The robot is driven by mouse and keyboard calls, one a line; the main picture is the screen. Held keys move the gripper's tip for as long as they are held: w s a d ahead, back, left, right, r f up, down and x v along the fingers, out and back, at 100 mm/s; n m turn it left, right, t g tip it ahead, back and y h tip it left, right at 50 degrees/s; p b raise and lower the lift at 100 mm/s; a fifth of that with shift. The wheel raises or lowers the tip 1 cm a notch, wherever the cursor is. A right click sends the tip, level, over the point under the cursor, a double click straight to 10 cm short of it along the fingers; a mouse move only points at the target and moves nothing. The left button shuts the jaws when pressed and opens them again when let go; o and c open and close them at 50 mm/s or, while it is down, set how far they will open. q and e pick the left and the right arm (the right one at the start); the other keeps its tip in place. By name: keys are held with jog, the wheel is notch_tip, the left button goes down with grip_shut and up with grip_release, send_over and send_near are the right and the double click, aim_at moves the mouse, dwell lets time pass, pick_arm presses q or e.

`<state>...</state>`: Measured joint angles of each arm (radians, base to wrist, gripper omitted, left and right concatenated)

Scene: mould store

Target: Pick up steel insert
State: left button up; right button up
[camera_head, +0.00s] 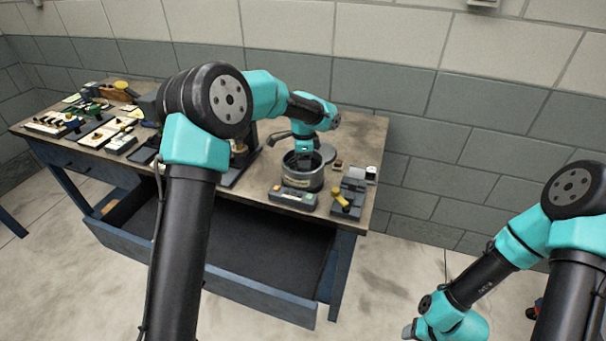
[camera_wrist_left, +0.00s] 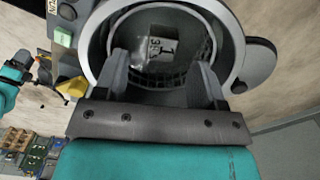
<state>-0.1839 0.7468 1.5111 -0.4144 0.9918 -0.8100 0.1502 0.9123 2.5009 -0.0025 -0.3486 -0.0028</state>
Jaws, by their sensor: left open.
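The steel insert (camera_wrist_left: 160,48), a bright metal block with dark markings, lies inside a round steel pot in the left wrist view. The pot's rim (camera_wrist_left: 235,45) surrounds it. My left gripper (camera_wrist_left: 162,72) is open, its fingers reaching down inside the pot near the insert, one on each side, with nothing held between them. In the head view my left gripper (camera_head: 304,161) points down into the pot (camera_head: 303,181), which hides the insert. My right gripper (camera_head: 410,330) is at the bottom right of the head view, away from the bench; its jaws are unclear.
The pot stands on the bench (camera_head: 262,188), behind a grey device with buttons (camera_head: 293,196). A grey block with a yellow handle (camera_head: 343,200) stands to the right. A round lid (camera_wrist_left: 260,62) lies beside the pot. An open drawer (camera_head: 258,290) juts out below.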

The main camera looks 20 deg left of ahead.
pick_arm(q)
jog(key=shift+f, duration=0.1)
jog(key=shift+a+f, duration=0.15)
jog(key=shift+f, duration=2.45)
jog(key=c, duration=1.2)
